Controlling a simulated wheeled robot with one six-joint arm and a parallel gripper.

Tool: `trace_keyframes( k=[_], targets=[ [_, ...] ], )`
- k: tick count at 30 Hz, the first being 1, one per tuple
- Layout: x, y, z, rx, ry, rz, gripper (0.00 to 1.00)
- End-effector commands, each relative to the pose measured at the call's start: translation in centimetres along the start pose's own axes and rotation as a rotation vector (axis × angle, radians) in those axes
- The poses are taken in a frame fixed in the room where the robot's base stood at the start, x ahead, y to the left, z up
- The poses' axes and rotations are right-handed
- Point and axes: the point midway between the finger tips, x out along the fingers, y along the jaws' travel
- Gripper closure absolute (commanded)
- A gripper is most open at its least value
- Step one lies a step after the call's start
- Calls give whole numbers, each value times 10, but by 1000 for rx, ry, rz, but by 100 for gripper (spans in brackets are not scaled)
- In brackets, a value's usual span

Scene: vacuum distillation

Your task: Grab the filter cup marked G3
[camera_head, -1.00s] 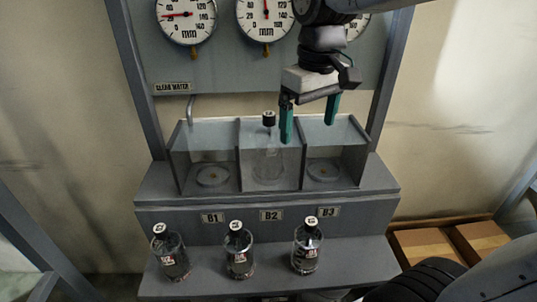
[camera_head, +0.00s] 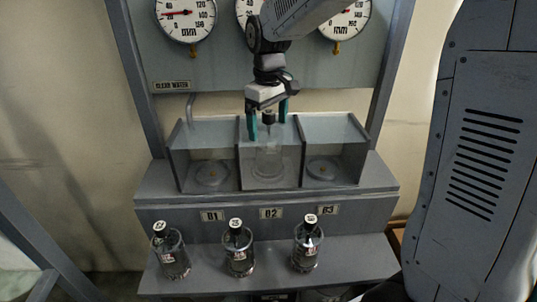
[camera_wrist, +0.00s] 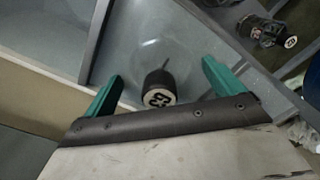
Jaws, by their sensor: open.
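A clear glass filter cup (camera_head: 269,160) with a black cap stands upright in the middle compartment, above the B2 plate. In the wrist view its black cap (camera_wrist: 158,88) has a pale top mark that looks like G3. My gripper (camera_head: 268,124) is open, with its two green fingers on either side of the cap in the head view. In the wrist view, the cap lies between the open fingers of my gripper (camera_wrist: 162,78), with clear gaps on both sides. The glass body is faint and partly behind the compartment's clear front.
Side compartments above B1 (camera_head: 212,174) and B3 (camera_head: 324,171) hold only round seats. Grey walls divide the compartments. Three capped glass cups (camera_head: 173,255), (camera_head: 239,252), (camera_head: 306,247) stand on the lower front shelf. Gauges (camera_head: 186,14) are on the panel behind.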

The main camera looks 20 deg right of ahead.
Motion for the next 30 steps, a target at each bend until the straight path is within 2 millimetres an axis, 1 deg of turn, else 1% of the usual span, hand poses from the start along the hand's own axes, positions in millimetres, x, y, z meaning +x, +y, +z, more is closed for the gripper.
trace_keyframes(
  k=[1, 4, 11, 14, 15, 17, 18, 20, 21, 27, 30],
  targets=[
    [7, 0, 0, 0, 0, 0, 7],
    [14, 0, 0, 0, 1, 0, 7],
    [16, 0, 0, 0, 2, 1, 7],
    [15, 0, 0, 0, 2, 1, 32],
    [15, 0, 0, 0, 2, 1, 43],
    [15, 0, 0, 0, 2, 1, 60],
    [15, 0, 0, 0, 2, 1, 71],
    [15, 0, 0, 0, 2, 1, 88],
    [15, 0, 0, 0, 2, 1, 99],
    [14, 0, 0, 0, 3, 1, 100],
    [10, 0, -1, 0, 4, 2, 100]
  ],
)
